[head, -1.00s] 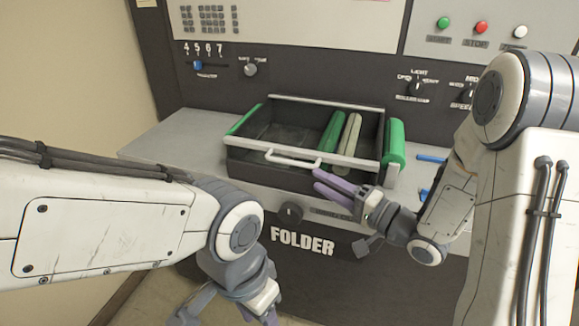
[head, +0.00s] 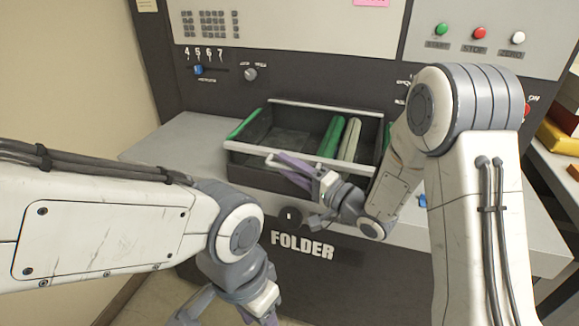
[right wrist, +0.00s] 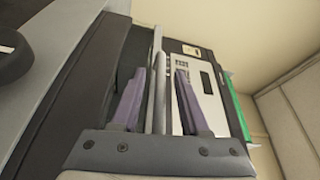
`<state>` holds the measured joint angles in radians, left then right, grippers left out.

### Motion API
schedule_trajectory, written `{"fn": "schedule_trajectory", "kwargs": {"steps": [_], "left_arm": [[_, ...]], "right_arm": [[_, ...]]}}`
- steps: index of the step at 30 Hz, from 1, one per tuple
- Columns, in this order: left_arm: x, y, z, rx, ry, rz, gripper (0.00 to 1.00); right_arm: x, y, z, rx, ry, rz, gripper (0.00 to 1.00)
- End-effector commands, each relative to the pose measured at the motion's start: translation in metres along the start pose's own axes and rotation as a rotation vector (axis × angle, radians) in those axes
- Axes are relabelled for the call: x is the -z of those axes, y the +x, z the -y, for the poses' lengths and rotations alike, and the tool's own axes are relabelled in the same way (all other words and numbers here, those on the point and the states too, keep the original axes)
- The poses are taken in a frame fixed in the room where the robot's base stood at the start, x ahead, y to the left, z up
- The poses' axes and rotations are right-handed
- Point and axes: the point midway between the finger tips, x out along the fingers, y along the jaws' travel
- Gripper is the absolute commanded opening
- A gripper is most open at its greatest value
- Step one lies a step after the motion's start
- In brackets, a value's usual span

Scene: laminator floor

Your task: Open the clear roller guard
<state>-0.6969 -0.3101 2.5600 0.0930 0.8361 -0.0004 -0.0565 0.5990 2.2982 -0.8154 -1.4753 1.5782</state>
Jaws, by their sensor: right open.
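The clear roller guard is a see-through cover with a pale frame (head: 240,147) over the dark roller box; it looks shut. Its pale front handle (head: 270,159) is partly hidden by my right gripper (head: 283,166). That gripper is open, its purple fingers at the handle. In the right wrist view, pale bars (right wrist: 158,85) run between the two fingers of the right gripper (right wrist: 155,85); I cannot tell whether they touch. My left gripper (head: 262,308) hangs low at the bottom edge, away from the guard, its fingertips cut off.
Green and pale rollers (head: 340,140) lie in the box. The grey table (head: 172,150) is clear to its left. The control panel (head: 290,30) rises behind. A knob (head: 289,216) sits below the box front. Yellow and red items (head: 558,138) stand far right.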

Motion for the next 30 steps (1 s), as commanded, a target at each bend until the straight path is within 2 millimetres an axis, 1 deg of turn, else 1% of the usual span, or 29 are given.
{"fn": "schedule_trajectory", "kwargs": {"steps": [3, 4, 5, 6, 7, 30], "left_arm": [[0.0, 0.0001, 0.0, 0.0, 0.0, 0.0, 0.5], [0.0, 0.0001, 0.0, 0.0, 0.0, 0.0, 0.5], [0.0, 0.0001, 0.0, 0.0, 0.0, 0.0, 0.5], [0.0, 0.0001, 0.0, 0.0, 0.0, 0.0, 0.5], [0.0, 0.0001, 0.0, 0.0, 0.0, 0.0, 0.5], [0.0, 0.0001, 0.0, 0.0, 0.0, 0.0, 0.5]], "right_arm": [[0.0, -0.0002, -0.0002, 0.0, 0.0, 0.0, 0.45], [0.0, -0.0002, -0.0001, 0.0, 0.0, 0.0, 0.37], [0.0, -0.0002, -0.0001, 0.0, 0.0, 0.0, 0.26], [0.0, -0.0003, -0.0001, 0.0, 0.0, 0.0, 0.1], [-0.0001, -0.0003, -0.0001, 0.0, 0.0, 0.0, 0.0], [-0.0002, -0.0006, -0.0005, -0.001, 0.0, 0.0, 0.0]]}}
